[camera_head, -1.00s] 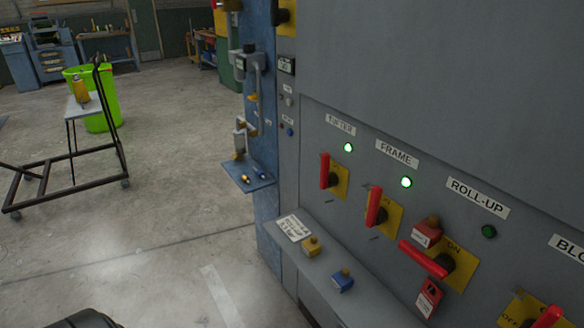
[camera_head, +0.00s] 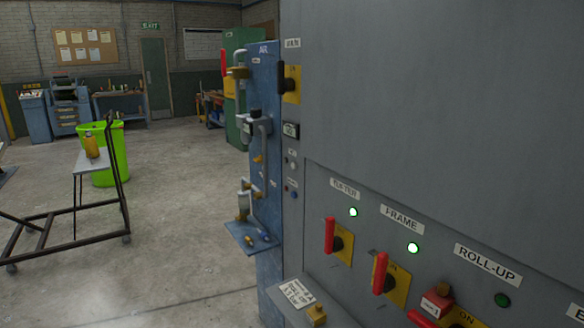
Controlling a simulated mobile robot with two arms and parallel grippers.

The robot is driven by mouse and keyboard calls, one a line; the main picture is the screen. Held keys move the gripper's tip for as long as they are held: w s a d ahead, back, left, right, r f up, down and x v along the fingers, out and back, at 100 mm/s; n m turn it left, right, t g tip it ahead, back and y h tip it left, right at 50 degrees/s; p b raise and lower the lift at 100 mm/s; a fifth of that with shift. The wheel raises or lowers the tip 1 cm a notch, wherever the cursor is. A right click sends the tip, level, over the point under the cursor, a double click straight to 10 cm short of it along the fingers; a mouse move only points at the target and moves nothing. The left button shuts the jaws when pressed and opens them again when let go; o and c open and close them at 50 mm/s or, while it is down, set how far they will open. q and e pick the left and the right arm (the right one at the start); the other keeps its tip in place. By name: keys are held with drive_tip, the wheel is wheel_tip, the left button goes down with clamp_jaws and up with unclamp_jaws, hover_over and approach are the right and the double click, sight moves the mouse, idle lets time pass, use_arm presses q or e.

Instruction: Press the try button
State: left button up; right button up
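A grey electrical cabinet (camera_head: 420,100) fills the right side. Its narrow left strip carries a small dark display (camera_head: 290,130), a pale round button (camera_head: 293,165) and a blue button (camera_head: 295,195). Their labels are too small to read, so I cannot tell which is the try button. Red-handled switches on yellow plates sit lower right: a first switch (camera_head: 330,236) and a FRAME switch (camera_head: 380,273), both with upright handles, under lit green lamps. The ROLL-UP lamp (camera_head: 502,300) is dark; a red lock (camera_head: 435,303) sits below it. Neither gripper is in view.
A blue AIR panel (camera_head: 262,90) with pipes and a small shelf (camera_head: 238,235) stands left of the cabinet. A ledge (camera_head: 340,318) juts out below the switches. A black cart (camera_head: 75,212) and green bin (camera_head: 110,160) stand left. The concrete floor between is clear.

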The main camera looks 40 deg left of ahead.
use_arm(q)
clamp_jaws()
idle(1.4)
